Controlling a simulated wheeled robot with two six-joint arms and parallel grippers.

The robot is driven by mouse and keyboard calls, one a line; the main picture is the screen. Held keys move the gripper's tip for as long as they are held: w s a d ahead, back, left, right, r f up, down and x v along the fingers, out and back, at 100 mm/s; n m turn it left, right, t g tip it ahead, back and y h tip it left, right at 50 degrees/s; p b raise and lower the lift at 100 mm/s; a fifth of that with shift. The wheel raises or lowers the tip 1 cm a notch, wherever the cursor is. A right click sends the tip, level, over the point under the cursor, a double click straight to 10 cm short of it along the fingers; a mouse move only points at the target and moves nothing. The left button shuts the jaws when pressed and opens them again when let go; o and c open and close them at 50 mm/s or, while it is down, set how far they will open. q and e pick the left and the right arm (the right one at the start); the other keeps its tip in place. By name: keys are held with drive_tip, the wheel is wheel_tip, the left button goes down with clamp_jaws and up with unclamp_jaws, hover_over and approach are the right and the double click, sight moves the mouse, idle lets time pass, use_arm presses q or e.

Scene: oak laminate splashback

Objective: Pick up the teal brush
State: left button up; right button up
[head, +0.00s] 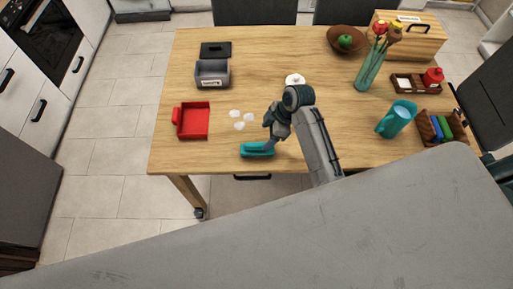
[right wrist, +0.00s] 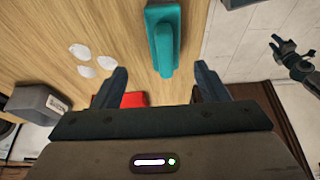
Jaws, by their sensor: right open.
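The teal brush (head: 257,150) lies on the wooden table near its front edge. In the right wrist view the brush (right wrist: 164,42) shows a raised handle along its top. My right gripper (head: 270,138) is close above the brush's right end in the head view. In the right wrist view its two fingers (right wrist: 160,78) are apart with nothing between them, and the brush lies just beyond the tips. What seems to be my left gripper (right wrist: 290,55) shows small at the right of the right wrist view, off the table; its jaws are too small to read.
A red dustpan-like tray (head: 193,121) and white pieces (head: 240,121) lie left of and behind the brush. A grey bin (head: 212,74) stands farther back.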

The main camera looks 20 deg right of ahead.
sight(260, 143)
drive_tip(key=p+x, duration=0.1)
drive_tip(key=x, duration=0.3)
drive_tip(key=shift+s+a+f, duration=0.1)
drive_tip(key=shift+a+f, duration=0.1)
drive_tip(key=shift+f, duration=0.05)
drive_tip(key=shift+a+f+p, duration=0.25)
drive_tip(key=shift+f+p, duration=0.2)
drive_tip(key=p+x, duration=0.1)
drive_tip(key=x, duration=0.2)
drive_tip(key=shift+a+f+p, duration=0.1)
drive_tip(key=shift+a+p, duration=0.1)
drive_tip(key=shift+p, duration=0.1)
drive_tip(key=shift+a+f, duration=0.15)
drive_tip(key=shift+f, duration=0.4)
drive_tip(key=c, duration=1.1)
